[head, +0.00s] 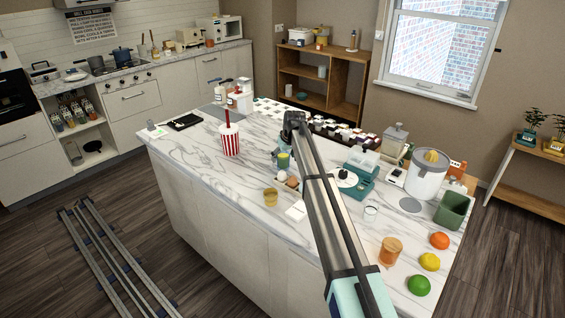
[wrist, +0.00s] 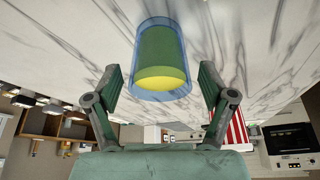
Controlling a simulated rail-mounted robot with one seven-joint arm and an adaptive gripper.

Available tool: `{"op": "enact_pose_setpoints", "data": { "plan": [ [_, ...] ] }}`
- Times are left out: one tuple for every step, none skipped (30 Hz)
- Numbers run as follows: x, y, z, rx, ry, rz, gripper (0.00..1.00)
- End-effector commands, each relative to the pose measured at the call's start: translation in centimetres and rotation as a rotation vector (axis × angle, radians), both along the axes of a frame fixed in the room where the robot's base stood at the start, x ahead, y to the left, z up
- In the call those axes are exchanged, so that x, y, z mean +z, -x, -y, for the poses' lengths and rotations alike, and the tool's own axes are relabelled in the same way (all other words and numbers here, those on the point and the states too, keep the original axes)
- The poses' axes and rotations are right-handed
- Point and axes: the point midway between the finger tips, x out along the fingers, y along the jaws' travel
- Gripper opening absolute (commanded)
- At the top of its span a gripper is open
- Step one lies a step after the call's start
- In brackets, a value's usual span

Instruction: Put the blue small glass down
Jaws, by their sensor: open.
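In the wrist view, whose picture is upside down, a small see-through blue glass (wrist: 143,62) holds something green and yellow. Its base appears to be on the white marble counter (wrist: 60,40). My gripper (wrist: 158,72) is open, with one finger on each side of the glass and a visible gap to each. In the head view, my gripper (head: 281,152) is low over the counter (head: 190,158), partly behind my arm. The glass (head: 283,161) shows there as a small green-yellow shape beside the gripper. Its exact contact with the counter is hard to see there.
A red-striped cup with a straw (head: 230,140) stands left of my gripper. An amber cup (head: 271,197) and a white card (head: 296,211) are nearer. The counter's left part is mostly clear.

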Motion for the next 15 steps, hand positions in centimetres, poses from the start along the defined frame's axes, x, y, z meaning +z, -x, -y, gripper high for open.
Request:
{"op": "enact_pose_setpoints", "data": {
  "plan": [
    [0.8, 0.4, 0.2, 0.000, 0.000, 0.002, 0.82],
    [1.4, 0.6, 0.4, 0.000, 0.000, 0.002, 0.82],
    [2.1, 0.9, 0.5, 0.000, 0.000, 0.002, 0.82],
    [2.7, 1.1, 0.7, 0.000, -0.001, 0.003, 0.82],
    [3.3, 1.3, 0.8, 0.000, 0.000, 0.002, 0.82],
    [3.9, 1.5, 0.9, 0.000, 0.000, 0.002, 0.82],
    [4.4, 1.7, 1.0, 0.000, 0.000, 0.002, 0.82],
    [4.9, 1.8, 1.1, 0.000, 0.000, 0.002, 0.82],
    [5.5, 2.1, 1.3, 0.000, 0.000, 0.001, 0.82],
    [5.9, 2.2, 1.4, 0.000, -0.001, 0.001, 0.82],
    [6.2, 2.3, 1.4, 0.000, -0.001, 0.001, 0.82],
    [6.7, 2.4, 1.5, 0.000, -0.001, 0.001, 0.82],
    [7.0, 2.5, 1.6, 0.000, -0.001, 0.001, 0.82],
    [7.2, 2.6, 1.6, 0.000, -0.001, 0.001, 0.86],
    [7.5, 2.7, 1.7, 0.000, 0.000, 0.000, 0.87]
  ]
}}
